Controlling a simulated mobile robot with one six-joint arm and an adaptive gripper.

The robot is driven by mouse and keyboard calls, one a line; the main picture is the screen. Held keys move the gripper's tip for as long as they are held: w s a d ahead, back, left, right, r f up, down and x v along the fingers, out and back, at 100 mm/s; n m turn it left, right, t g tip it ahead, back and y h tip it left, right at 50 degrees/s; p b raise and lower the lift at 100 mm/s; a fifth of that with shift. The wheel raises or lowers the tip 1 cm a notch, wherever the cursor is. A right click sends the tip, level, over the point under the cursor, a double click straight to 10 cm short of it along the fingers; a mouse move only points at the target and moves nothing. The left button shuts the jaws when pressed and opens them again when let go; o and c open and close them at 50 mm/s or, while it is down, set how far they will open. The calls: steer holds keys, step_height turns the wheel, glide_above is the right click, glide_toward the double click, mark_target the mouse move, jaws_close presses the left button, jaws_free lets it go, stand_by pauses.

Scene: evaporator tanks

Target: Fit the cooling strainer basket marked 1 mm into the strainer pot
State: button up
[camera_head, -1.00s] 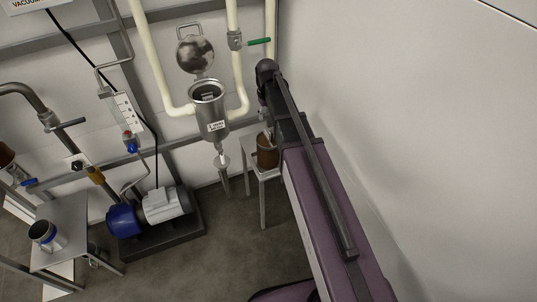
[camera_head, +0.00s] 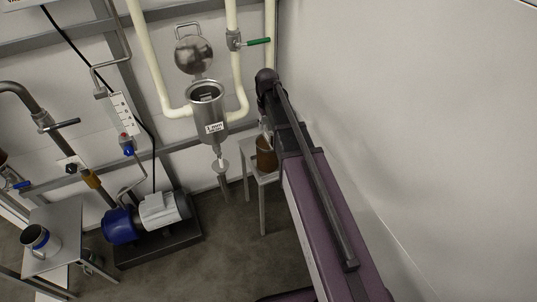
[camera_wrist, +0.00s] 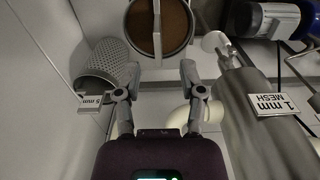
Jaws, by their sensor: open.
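The strainer pot (camera_head: 210,122) is a steel cylinder on the wall pipes, labelled 1 mm mesh, with its domed lid (camera_head: 194,56) raised behind it. Something with a pale tag shows inside its mouth, but I cannot tell what. In the wrist view the pot (camera_wrist: 262,125) stands at right. My gripper (camera_wrist: 160,72) is open and empty, its fingertips near a round brown vessel (camera_wrist: 178,22). No 1 mm tag on a basket is legible.
The brown vessel (camera_head: 266,152) stands on a small stool (camera_head: 249,170) right of the pot. A blue-and-grey pump (camera_head: 160,211) stands on the floor. A bare wall (camera_head: 420,120) is close at right.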

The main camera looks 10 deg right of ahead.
mark_target(267, 131)
steer(key=shift+f, duration=0.1)
steer(key=shift+w+d+f+b, duration=0.1)
steer(key=shift+w+f+b, duration=0.05)
steer(key=shift+f+b, duration=2.4)
jaws_close()
